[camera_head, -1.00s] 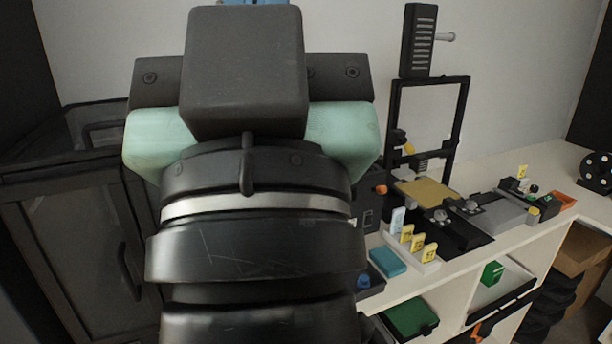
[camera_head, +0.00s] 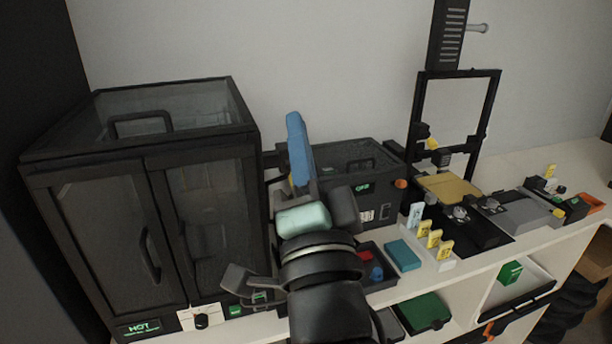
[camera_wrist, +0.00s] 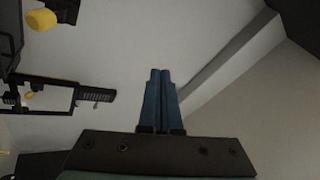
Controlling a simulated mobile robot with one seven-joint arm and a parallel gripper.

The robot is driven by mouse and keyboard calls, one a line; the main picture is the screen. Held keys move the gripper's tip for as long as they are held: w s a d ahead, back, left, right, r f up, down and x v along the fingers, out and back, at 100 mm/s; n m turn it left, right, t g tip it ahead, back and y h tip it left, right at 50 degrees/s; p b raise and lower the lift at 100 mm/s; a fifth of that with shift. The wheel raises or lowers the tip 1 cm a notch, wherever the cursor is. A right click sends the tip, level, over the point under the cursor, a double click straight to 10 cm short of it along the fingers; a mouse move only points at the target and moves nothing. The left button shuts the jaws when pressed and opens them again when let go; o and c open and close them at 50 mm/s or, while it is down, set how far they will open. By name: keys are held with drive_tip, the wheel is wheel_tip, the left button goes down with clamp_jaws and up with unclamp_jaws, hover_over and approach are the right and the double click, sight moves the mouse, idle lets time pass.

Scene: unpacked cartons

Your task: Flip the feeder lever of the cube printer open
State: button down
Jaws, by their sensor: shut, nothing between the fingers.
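The likely cube printer (camera_head: 378,212) is the small black box with a clear lid and a green display, behind my arm in the head view. An orange part (camera_head: 400,183) sticks out at its upper right; I cannot tell whether this is the feeder lever. My gripper (camera_head: 296,120) has blue fingers pointing up, in front of the printer's left end in the picture, apparently apart from it. In the wrist view the blue fingers (camera_wrist: 160,74) are together and empty. My arm hides the printer's lower left front.
A large black enclosure (camera_head: 155,160) with a HOT label stands left. An open-frame printer (camera_head: 420,120) stands right. In front are a teal box (camera_head: 404,254), yellow tags (camera_head: 434,239) and a dark tray (camera_head: 385,290). The wall space above is free.

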drive_tip(key=w+d+f+m+g+p, duration=0.1)
drive_tip(key=d+f+m, duration=0.1)
drive_tip(key=f+m, duration=0.6)
drive_tip(key=w+d+f+m+g+h+p, duration=0.1)
drive_tip(key=d+f+m+g, duration=0.1)
drive_tip(key=f+m, duration=0.6)
wheel_tip(320, 180, down, 3)
drive_tip(key=shift+w+f+m, duration=0.2)
drive_tip(key=shift+w+m, duration=0.15)
drive_tip(key=shift+m, duration=0.05)
drive_tip(key=shift+w, duration=0.1)
drive_tip(key=w+a+r+p, duration=0.3)
drive_tip(key=w+r+p, duration=0.1)
drive_tip(key=w, duration=0.3)
drive_tip(key=shift+w+r, duration=0.3)
drive_tip(key=shift+r+g+p, duration=0.1)
drive_tip(key=shift+g+p, duration=0.2)
drive_tip(key=shift+p, duration=0.15)
